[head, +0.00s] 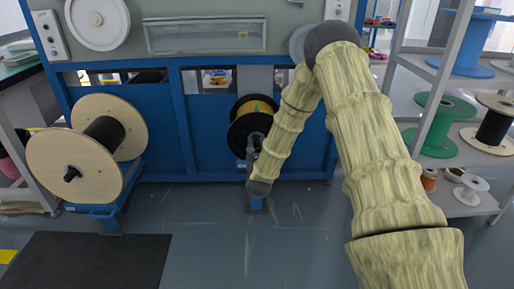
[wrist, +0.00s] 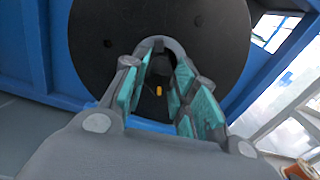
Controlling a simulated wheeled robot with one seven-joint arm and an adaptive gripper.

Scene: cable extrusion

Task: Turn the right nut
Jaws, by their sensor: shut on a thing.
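The right spool is a black reel with yellow and green cable (head: 254,108), mounted low on the blue machine. My gripper (head: 254,150) is at the hub of this reel and hides most of the hub in the head view. In the wrist view my gripper (wrist: 160,85) points at the reel's black round face (wrist: 215,45). Its two teal-padded fingers are shut on the right nut at the hub, with a gap between the pads. The nut is mostly hidden by the fingers. A small orange spot shows between them.
A wooden spool (head: 120,110) with its own black nut (head: 71,174) is on the left. A shelf (head: 480,150) with green, black and white reels stands on the right. A dark mat (head: 90,262) lies front left. The middle floor is clear.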

